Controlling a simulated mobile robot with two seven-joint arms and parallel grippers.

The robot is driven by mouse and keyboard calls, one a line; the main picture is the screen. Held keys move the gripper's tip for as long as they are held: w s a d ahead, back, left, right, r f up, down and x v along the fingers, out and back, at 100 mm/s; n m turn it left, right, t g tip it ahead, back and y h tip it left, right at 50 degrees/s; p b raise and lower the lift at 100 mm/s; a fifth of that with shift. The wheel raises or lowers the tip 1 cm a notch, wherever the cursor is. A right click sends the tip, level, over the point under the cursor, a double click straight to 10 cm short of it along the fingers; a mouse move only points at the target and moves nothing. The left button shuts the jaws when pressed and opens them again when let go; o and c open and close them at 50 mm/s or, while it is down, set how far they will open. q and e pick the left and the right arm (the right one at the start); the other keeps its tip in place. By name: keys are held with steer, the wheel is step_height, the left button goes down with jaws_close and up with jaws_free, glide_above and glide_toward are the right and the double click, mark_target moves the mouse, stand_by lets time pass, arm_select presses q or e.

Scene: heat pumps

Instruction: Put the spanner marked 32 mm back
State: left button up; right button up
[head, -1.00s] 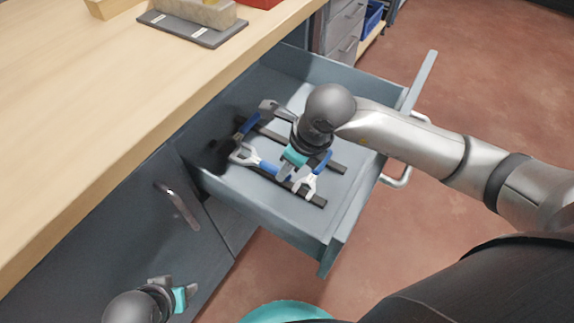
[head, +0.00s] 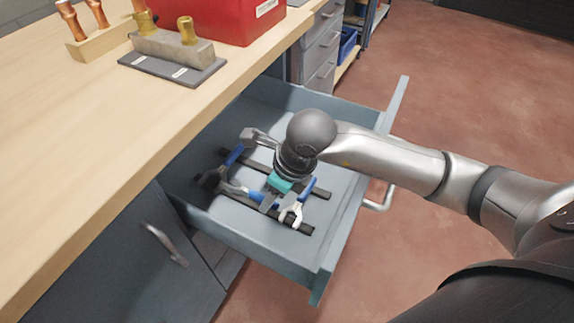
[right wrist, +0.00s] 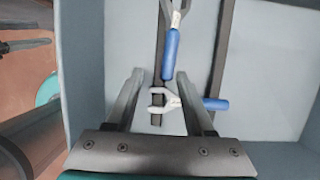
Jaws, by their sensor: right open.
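My right gripper (head: 268,203) is open and points down into the open drawer (head: 328,250), over the spanners there. One spanner (head: 291,214) has a pale open jaw and blue handle; in the right wrist view its jaw (right wrist: 160,99) shows between my fingers, nothing visibly gripped. A second spanner (head: 234,190) lies along the front black strip, its blue handle (right wrist: 171,52) reaching toward the gap between my fingers in the right wrist view. A third spanner (head: 236,155), with a grey head, lies farther back. The size markings are too small to read. My left gripper is out of view.
Black strips (head: 306,228) cross the drawer floor. The wooden worktop (head: 110,140) lies left of the drawer, holding a red case (head: 215,15), a grey block on a dark plate (head: 170,68) and copper pieces in a wooden stand (head: 95,45). The drawer walls enclose my right gripper.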

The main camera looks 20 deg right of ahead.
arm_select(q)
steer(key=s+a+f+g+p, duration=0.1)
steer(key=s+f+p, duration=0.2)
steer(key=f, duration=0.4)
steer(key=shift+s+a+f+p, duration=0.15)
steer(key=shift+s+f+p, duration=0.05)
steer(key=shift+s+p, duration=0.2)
arm_select(e)
steer(key=v, duration=1.1)
steer(key=shift+r, duration=0.2)
steer(key=shift+s+d, duration=0.1)
